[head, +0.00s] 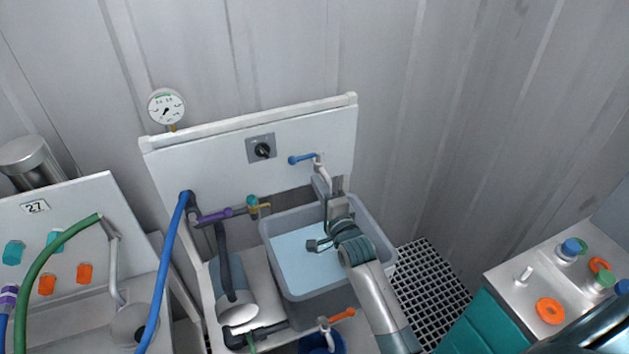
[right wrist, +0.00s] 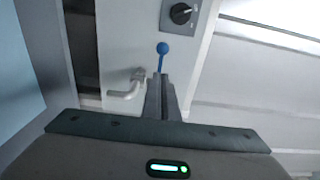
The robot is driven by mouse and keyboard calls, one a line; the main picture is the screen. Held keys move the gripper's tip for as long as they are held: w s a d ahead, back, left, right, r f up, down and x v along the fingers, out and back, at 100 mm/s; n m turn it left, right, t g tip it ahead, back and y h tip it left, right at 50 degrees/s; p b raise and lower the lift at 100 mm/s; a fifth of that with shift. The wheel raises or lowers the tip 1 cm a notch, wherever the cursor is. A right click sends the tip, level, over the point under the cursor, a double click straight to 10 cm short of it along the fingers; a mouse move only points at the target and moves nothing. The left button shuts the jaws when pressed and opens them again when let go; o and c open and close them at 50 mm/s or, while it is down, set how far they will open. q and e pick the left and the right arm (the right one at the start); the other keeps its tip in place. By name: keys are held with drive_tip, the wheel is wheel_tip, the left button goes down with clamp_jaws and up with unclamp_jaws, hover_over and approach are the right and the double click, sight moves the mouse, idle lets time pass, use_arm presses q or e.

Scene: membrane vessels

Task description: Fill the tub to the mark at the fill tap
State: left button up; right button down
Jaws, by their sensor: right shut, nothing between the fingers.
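The grey tub (head: 377,217) stands below the white panel, with a pale blue, water-like surface inside. I cannot make out a fill mark. The fill tap (head: 322,170) sits on the panel above the tub, its blue lever (head: 300,159) pointing left. The lever also shows in the right wrist view (right wrist: 162,48), just beyond my fingertips. My right gripper (head: 337,184) is shut and empty, close to the tap spout; the wrist view cannot settle whether it touches the lever. No running stream is visible. My left gripper is not in view.
An orange-handled valve (head: 342,315) stands in front of the tub. A blue hose (head: 163,275) runs at left. A metal-topped teal cabinet (head: 517,277) and floor grating (head: 430,275) lie right.

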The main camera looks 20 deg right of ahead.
drive_tip(key=shift+s+b, duration=0.75)
drive_tip(key=shift+s, duration=2.2)
drive_tip(key=shift+a, duration=0.1)
